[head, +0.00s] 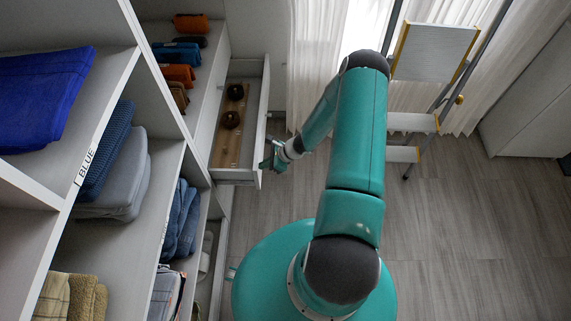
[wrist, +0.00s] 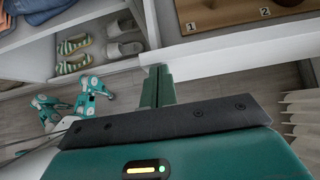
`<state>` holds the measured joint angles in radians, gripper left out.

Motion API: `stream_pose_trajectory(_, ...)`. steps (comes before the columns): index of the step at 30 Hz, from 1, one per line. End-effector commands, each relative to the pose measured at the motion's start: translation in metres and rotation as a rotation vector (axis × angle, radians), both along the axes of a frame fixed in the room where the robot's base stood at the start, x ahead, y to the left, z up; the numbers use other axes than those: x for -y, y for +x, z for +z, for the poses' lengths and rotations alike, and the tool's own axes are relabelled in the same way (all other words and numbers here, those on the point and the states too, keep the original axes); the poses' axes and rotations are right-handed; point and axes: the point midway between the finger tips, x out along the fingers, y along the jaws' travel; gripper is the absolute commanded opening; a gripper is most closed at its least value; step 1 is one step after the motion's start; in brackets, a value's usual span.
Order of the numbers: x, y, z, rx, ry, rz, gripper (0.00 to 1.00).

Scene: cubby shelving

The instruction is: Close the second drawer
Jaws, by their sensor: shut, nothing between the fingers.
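An open white drawer (head: 264,110) sticks out from the cubby shelving in the head view. Inside it are a wooden board (head: 232,150) and two dark round things. My gripper (head: 268,162) is shut and empty beside the outer face of the drawer front, near its lower end in the picture. In the wrist view, the shut fingers (wrist: 158,82) point at the white drawer front (wrist: 235,45). The board (wrist: 225,14), with labels 1 and 2, shows beyond that front. I cannot tell whether the fingertips touch the drawer.
Shelving (head: 115,95) with folded cloths fills the left side. Slippers (wrist: 75,65) sit in a low cubby in the wrist view. A stepladder (head: 412,122) and curtains (head: 318,60) stand at the back. The wooden floor (head: 470,230) at the right is clear.

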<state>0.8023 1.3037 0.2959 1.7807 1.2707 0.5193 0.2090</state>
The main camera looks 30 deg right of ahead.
Motion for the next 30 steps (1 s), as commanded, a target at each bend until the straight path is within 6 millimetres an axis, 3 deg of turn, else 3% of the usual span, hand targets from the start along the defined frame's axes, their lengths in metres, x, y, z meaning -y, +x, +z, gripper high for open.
stream_pose_trajectory(6, -0.053, 0.035, 0.000, 0.002, 0.002, 0.004, 0.00)
stream_pose_trajectory(15, -0.103, 0.070, 0.000, 0.002, 0.001, 0.001, 0.00)
stream_pose_trajectory(21, -0.119, 0.082, 0.000, 0.000, 0.000, 0.000, 0.00)
stream_pose_trajectory(30, -0.125, 0.086, 0.000, 0.001, 0.000, -0.001, 0.00)
